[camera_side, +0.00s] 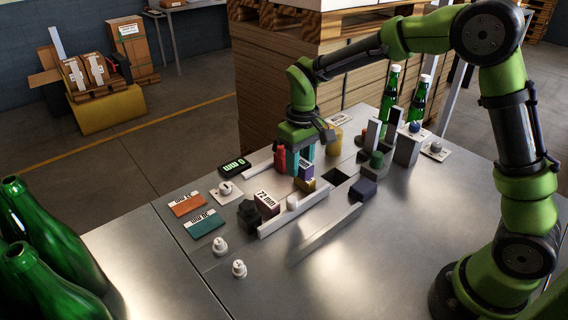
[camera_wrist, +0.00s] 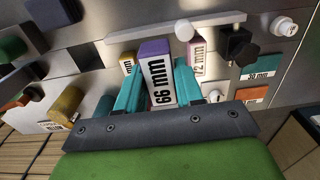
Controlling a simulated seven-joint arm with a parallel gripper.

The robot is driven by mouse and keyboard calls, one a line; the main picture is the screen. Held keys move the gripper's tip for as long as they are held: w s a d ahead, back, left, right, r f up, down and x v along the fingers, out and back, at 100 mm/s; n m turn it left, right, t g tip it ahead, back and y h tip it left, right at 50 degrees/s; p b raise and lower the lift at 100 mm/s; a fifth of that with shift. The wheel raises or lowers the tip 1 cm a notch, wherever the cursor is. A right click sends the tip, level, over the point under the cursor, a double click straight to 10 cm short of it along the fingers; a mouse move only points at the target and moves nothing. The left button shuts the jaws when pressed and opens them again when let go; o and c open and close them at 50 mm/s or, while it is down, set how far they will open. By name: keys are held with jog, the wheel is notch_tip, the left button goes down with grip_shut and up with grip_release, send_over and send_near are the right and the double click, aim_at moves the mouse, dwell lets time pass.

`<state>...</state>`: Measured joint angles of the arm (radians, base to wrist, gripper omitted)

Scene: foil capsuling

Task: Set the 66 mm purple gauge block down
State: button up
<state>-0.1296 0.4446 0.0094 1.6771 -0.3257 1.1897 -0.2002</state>
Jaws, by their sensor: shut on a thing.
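The purple gauge block (camera_wrist: 155,48), with a white face reading 66 mm, stands between the teal fingers of my gripper (camera_wrist: 158,88) in the wrist view. In the side view it shows (camera_side: 306,170) partly hidden by my gripper (camera_side: 297,160). The fingers are shut on its two sides. I cannot tell whether its lower end touches the table or hangs just above it.
The 72 mm block (camera_side: 267,203) stands by a dark clamp (camera_side: 249,214) and a pale rail (camera_side: 290,212). The steel table's front (camera_side: 300,280) is clear.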

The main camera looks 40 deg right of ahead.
send_over(318, 220)
notch_tip(318, 220, down, 3)
notch_tip(318, 220, down, 3)
jog(key=shift+s+f, duration=0.1)
jog(key=shift+f, duration=2.3)
jog(key=shift+f, duration=0.2)
jog(key=o, duration=1.1)
jog(key=shift+r, duration=0.2)
